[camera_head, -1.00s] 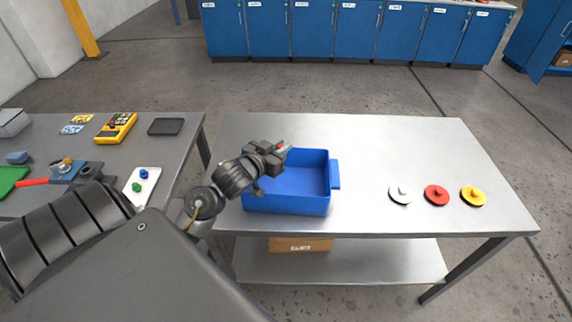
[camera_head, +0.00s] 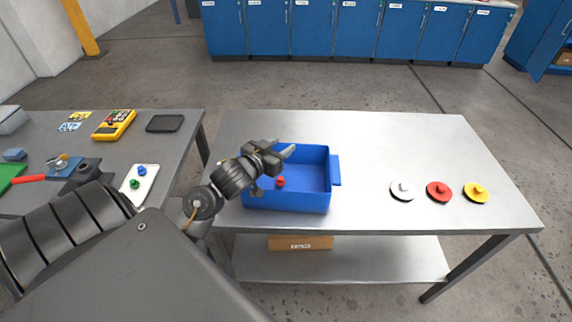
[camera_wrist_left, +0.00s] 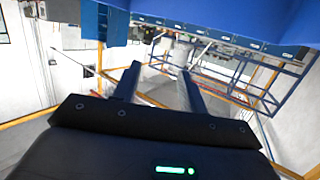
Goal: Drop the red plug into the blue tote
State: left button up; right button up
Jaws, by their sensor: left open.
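The blue tote (camera_head: 318,205) stands on the left part of the steel table. The red plug (camera_head: 280,181) shows inside the tote's outline, below my left gripper; I cannot tell whether it rests on the tote's floor or is in the air. My left gripper (camera_head: 285,152) is open and empty over the tote's far left part. In the left wrist view its two fingers (camera_wrist_left: 160,84) stand apart with nothing between them. My right gripper is not in view.
White, red and yellow discs with knobs (camera_head: 439,191) stand at the table's right. The middle of the steel table (camera_head: 390,145) is clear. The grey table at left holds a white plate (camera_head: 140,182) with blue and green plugs, a yellow meter (camera_head: 114,125) and a valve with a red handle (camera_head: 36,179).

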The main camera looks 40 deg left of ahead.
pick_arm(q)
jog(key=p+v, duration=0.1)
jog(key=v, duration=0.9)
jog(key=shift+s, duration=0.25)
